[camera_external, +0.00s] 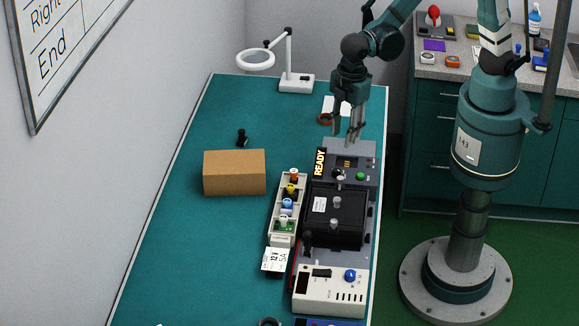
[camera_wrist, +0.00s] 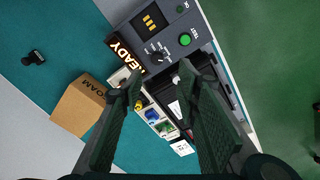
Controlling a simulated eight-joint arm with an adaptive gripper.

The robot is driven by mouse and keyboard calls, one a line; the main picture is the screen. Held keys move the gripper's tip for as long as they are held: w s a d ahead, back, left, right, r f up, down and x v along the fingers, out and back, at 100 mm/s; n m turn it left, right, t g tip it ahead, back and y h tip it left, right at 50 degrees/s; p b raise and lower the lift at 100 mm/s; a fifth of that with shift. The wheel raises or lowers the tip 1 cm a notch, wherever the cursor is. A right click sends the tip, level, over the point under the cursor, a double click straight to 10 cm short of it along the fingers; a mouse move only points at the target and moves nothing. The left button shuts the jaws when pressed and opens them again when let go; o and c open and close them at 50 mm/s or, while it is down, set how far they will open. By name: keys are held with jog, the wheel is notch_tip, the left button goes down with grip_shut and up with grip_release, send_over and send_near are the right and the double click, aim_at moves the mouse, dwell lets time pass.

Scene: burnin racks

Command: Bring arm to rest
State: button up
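My gripper (camera_external: 346,132) hangs fingers-down above the far end of the burn-in rack (camera_external: 358,150), beside its READY sign (camera_external: 319,163). In the wrist view the two dark fingers (camera_wrist: 160,95) are spread wide apart, with nothing between them but the rack and table below. The gripper is open and empty. The rack panel shows a green button (camera_wrist: 185,40), a black knob (camera_wrist: 157,57) and a small yellow-marked display (camera_wrist: 152,20). The black lid (camera_external: 337,215) on the rack is down; the fingers partly hide it in the wrist view.
A cardboard box (camera_external: 234,172) marked FOAM stands left of the rack. A narrow tray (camera_external: 277,212) of coloured parts lies along the rack. A white power unit (camera_external: 330,290) sits at the near end. A ring lamp (camera_external: 256,59) stands at the back. The teal table's left side is mostly clear.

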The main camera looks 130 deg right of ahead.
jog(key=s+a+r+t+b, duration=0.35)
jog(key=s+r, duration=0.35)
jog(key=s, duration=0.4)
jog(key=s+a+m+t+b, duration=0.1)
jog(key=s+a+b, duration=0.1)
jog(key=s, duration=0.5)
jog(key=s+a+f+t+b, duration=0.1)
jog(key=s+a+t+b, duration=0.1)
jog(key=s, duration=0.5)
jog(key=shift+s+f+m+y+b, duration=0.3)
jog(key=shift+s+m+b, duration=0.1)
jog(key=shift+b, duration=0.15)
jog(key=shift+a, duration=0.1)
jog(key=shift+c, duration=0.3)
dwell(1.1)
